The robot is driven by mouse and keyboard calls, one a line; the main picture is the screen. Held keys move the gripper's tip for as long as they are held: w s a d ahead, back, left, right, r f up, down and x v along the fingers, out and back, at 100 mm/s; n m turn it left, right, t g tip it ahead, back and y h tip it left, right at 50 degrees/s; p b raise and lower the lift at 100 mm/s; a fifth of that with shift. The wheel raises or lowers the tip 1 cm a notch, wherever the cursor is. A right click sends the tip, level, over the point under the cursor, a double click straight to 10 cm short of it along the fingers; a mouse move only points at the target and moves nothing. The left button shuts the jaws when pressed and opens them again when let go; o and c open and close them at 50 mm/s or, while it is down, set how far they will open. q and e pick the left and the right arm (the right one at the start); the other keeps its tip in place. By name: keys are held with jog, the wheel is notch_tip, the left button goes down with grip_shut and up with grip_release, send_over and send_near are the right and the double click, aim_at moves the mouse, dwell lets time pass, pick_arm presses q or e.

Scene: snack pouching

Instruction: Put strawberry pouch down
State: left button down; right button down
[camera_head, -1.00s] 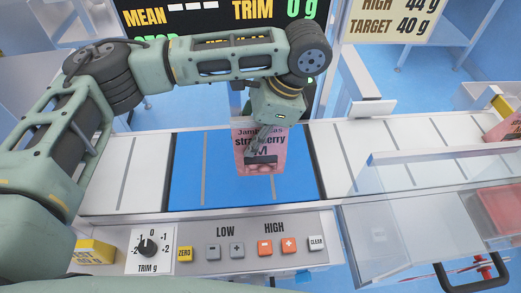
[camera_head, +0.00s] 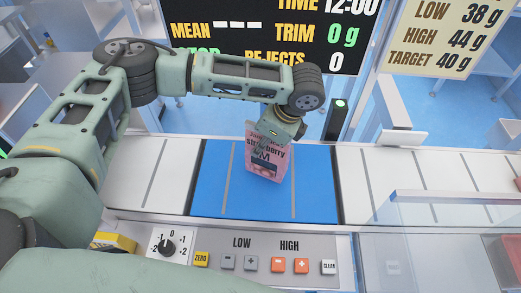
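The strawberry pouch (camera_head: 275,169) is a pink upright packet with dark lettering. It is over the blue weighing section (camera_head: 308,190) of the conveyor, slightly turned so its right side shows. Its base looks at or very near the blue surface; I cannot tell for certain whether it touches. My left gripper (camera_head: 263,158) reaches down from above, with a finger and dark pad against the pouch's front. The other finger is hidden behind the pouch, and the gripper looks shut on it. My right gripper is not in view.
A control panel (camera_head: 225,246) with a trim dial (camera_head: 167,248) and buttons runs along the front. White conveyor sections (camera_head: 378,190) lie either side of the blue one. A clear guard (camera_head: 440,215) covers the right. A black display (camera_head: 270,35) stands behind, with a green-lit post (camera_head: 339,118) beside it.

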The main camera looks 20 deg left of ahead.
aim_at(261, 154)
pick_arm(q)
notch_tip(261, 154, down, 3)
jog(key=shift+a+f+p, duration=0.1)
jog(key=shift+p, duration=0.35)
jog(key=shift+f, duration=0.5)
jog(key=c, duration=1.4)
grip_release()
jog(key=shift+f, duration=0.1)
jog(key=shift+c, duration=0.2)
jog(key=shift+b+v, duration=1.2)
jog(key=shift+v, duration=4.95)
